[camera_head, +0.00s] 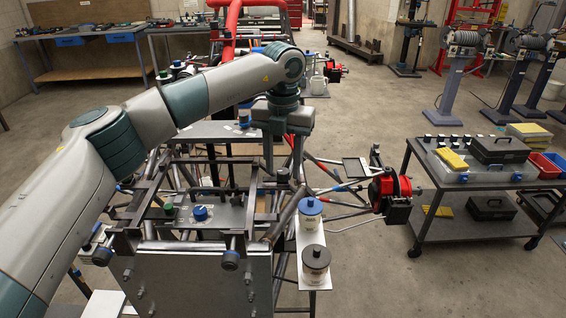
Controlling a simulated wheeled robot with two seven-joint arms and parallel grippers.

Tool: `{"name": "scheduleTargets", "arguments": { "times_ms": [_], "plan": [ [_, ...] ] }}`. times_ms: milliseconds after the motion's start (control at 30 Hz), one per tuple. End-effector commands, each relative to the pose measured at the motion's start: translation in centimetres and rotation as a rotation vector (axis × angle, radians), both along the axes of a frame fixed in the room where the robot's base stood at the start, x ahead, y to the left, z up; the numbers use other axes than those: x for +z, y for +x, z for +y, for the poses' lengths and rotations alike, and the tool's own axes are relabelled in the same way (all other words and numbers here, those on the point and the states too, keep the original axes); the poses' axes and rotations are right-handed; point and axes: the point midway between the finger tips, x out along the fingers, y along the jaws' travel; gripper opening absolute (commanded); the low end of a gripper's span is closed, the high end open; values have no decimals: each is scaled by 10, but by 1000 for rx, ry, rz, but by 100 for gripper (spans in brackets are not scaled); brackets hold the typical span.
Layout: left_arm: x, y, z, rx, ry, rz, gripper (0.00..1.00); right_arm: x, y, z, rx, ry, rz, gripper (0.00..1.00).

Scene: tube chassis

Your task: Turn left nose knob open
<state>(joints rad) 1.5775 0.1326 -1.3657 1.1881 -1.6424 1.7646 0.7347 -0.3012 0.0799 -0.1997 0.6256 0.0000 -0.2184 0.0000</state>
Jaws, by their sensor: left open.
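The tube chassis (255,258) stands in front of me, with a grey plate at its near end. A blue knob (201,212) sits on a small grey panel inside the near frame. A smaller green knob (168,210) is to its left. I cannot tell for sure which one is the left nose knob, nor its turn position. My left arm reaches in from the left, and my left gripper (284,176) points down over the frame, right of and beyond the blue knob. It is open and apart from both knobs. My right gripper is out of view.
A white shelf with a blue-lidded can (310,214) and a dark-lidded can (316,264) juts out at the right of the chassis. A red reel (385,190) sits beyond it. A tool cart (465,230) stands at the right. Dark bars frame the knob panel.

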Motion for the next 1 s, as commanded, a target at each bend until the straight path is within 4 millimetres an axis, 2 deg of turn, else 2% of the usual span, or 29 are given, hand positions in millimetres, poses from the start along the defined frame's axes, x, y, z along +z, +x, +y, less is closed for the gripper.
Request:
{"name": "scheduleTargets", "arguments": {
  "times_ms": [133,433,600,1000],
  "plan": [
    [-7,0,0,0,0,0,42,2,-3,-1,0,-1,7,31],
    [-8,0,0,0,0,0,42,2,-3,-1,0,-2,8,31],
    [-8,0,0,0,0,0,2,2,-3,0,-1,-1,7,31],
    [-9,0,0,-34,0,-1,1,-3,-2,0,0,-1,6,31]
  ]
}}
